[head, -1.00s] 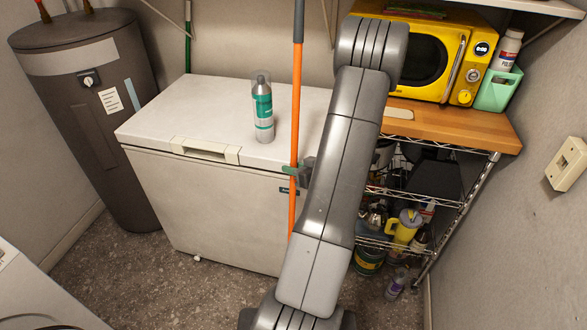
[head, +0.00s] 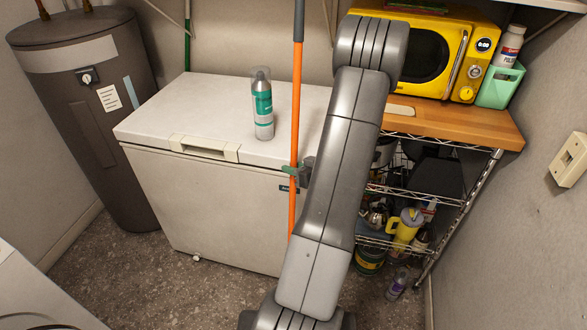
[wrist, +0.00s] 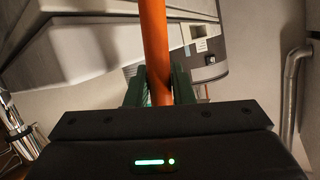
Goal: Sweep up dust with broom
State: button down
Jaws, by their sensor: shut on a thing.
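The broom's orange handle (head: 296,120) stands upright in front of the white chest freezer, with a dark grip at its top end. My gripper (head: 295,171) is shut around the handle, about level with the freezer's top edge. In the wrist view the green fingers of my gripper (wrist: 160,85) press on both sides of the orange handle (wrist: 155,40). The broom's head is out of view, and the lower handle is hidden behind my arm. No dust can be made out on the speckled floor (head: 135,275).
The chest freezer (head: 200,205) with a spray can (head: 262,105) on it stands close behind the handle. A water heater (head: 90,110) is at left. A wire shelf (head: 440,215) with a yellow microwave (head: 455,35) is at right. Bare floor lies in front of the freezer.

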jog(key=shift+f, duration=0.15)
jog(key=shift+d+b, duration=0.15)
jog(key=shift+b, duration=0.3)
jog(key=shift+w+d+r+b, duration=0.1)
jog(key=shift+d+r+b, duration=0.1)
jog(key=shift+d+b, duration=1.5)
jog(key=shift+d, duration=0.2)
